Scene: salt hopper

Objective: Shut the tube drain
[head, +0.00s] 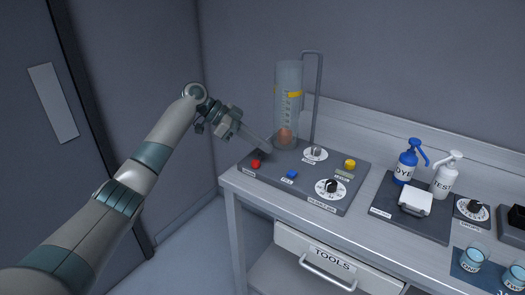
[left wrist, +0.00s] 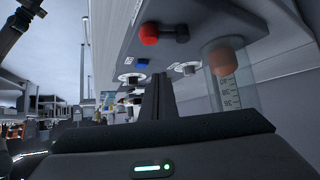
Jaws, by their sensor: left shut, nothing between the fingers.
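A clear measuring tube (head: 289,95) stands upright on a dark control panel (head: 322,170), with a brownish-orange rounded thing (head: 285,136) low inside. The left wrist view shows the tube (left wrist: 219,85) at the right. A red knob (head: 256,164) sits at the panel's front left corner, above a label too small to read surely. In the left wrist view the red knob (left wrist: 149,34) has a dark stem beside it. My left gripper (head: 269,150) is shut and empty, its tips between the red knob and the tube's base. I cannot tell whether they touch anything. My right gripper is out of view.
The panel also carries a blue button (head: 292,174), a yellow knob (head: 350,164) and dials. A bent metal pipe (head: 318,95) rises beside the tube. Farther right are a blue bottle (head: 405,165), a white bottle (head: 445,178) and cups. A tools drawer (head: 325,258) is below.

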